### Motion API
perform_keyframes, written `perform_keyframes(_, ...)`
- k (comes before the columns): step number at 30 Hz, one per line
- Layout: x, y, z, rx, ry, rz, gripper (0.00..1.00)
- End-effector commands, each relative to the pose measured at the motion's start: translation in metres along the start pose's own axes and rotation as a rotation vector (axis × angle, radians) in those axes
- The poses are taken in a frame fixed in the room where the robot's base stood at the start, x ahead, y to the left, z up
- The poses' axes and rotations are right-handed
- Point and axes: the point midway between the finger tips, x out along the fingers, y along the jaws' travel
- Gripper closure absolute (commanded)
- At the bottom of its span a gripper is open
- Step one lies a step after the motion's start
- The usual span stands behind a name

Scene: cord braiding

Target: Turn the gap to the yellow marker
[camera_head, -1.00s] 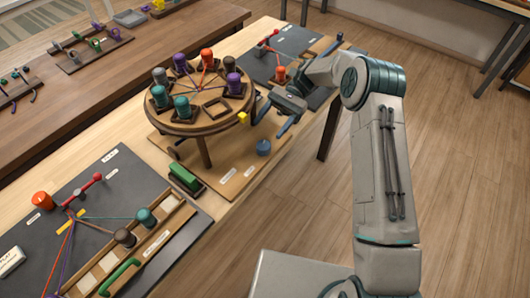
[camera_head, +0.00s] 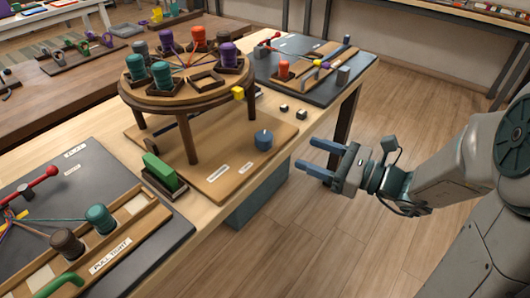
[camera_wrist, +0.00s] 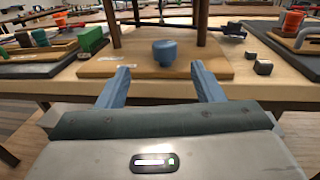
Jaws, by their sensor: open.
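The round braiding disk (camera_head: 172,100) stands on wooden legs at the table's middle. Coloured bobbins sit in square holders around its top, with cords running to the centre. One holder, the gap (camera_head: 206,79), is empty and lies at the front right of the disk. My gripper (camera_head: 307,168) is open and empty, off the table's front edge and pointing at the knob.
A green block in a dark holder (camera_head: 160,172) stands left of the base board (camera_head: 220,169). Two small dark cubes (camera_head: 292,110) lie right of it. Dark boards with bobbins (camera_head: 300,66) flank the disk. The floor before the table is clear.

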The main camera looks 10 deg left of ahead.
Motion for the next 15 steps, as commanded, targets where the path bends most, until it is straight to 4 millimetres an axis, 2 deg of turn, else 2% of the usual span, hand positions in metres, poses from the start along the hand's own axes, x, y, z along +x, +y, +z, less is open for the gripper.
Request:
perform_keyframes(1, -0.005, 0.002, -0.007, 0.006, -0.003, -0.035, 0.39)
perform_keyframes(3, -0.009, 0.003, -0.009, 0.013, -0.005, -0.064, 0.39)
perform_keyframes(7, -0.004, 0.003, -0.009, 0.017, -0.005, -0.078, 0.39)
perform_keyframes(11, 0.014, 0.003, -0.009, 0.016, -0.005, -0.073, 0.39)
perform_keyframes(15, 0.044, 0.001, -0.009, 0.015, -0.006, -0.069, 0.39)
